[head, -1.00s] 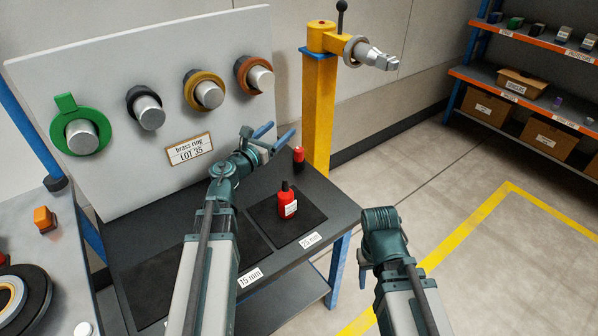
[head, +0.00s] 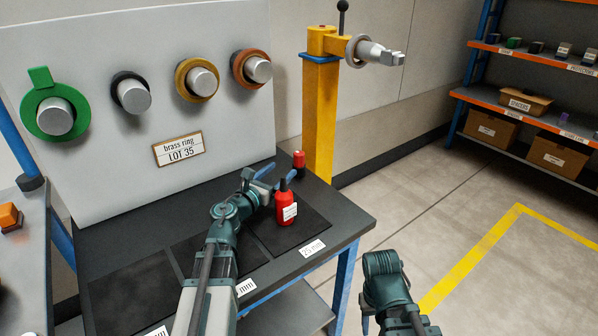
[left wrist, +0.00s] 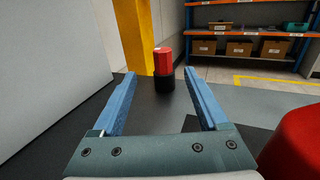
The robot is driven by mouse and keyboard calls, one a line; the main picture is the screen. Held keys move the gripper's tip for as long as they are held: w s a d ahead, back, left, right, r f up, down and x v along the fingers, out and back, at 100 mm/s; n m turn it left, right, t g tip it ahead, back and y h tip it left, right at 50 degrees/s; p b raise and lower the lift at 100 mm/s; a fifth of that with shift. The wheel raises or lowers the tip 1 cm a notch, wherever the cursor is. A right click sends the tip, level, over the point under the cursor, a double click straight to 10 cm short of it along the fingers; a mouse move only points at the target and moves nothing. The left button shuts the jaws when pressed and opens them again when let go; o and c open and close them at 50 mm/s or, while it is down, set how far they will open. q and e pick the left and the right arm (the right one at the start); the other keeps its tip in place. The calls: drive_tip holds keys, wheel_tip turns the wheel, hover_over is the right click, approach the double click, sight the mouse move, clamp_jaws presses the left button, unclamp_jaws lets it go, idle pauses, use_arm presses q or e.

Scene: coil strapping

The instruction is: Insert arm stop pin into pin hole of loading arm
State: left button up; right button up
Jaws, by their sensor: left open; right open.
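A small red cylinder with a black lower part (head: 299,160), seemingly the arm stop pin, stands upright at the back right of the table. In the left wrist view the pin (left wrist: 163,62) stands ahead, between and beyond the fingertips. My left gripper (head: 279,173) is open and empty, low over the table, pointing at the pin; a red bottle partly hides it. The yellow loading arm (head: 330,42) tops a post behind the table; its pin hole cannot be made out. My right gripper (head: 366,302) hangs right of the table, mostly hidden by its own wrist.
The red bottle (head: 286,207) stands close right of my left gripper; its blurred side shows in the left wrist view (left wrist: 295,145). A grey board (head: 120,190) with several rings on pegs rises at the left. Floor right of the table is clear.

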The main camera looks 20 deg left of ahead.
sight(295, 159)
use_arm(q)
drive_tip(key=x, duration=0.8)
drive_tip(key=shift+w, duration=0.1)
drive_tip(key=shift+f+x, duration=0.2)
drive_tip(key=shift+x, duration=2.45)
drive_tip(key=shift+d, duration=0.15)
clamp_jaws()
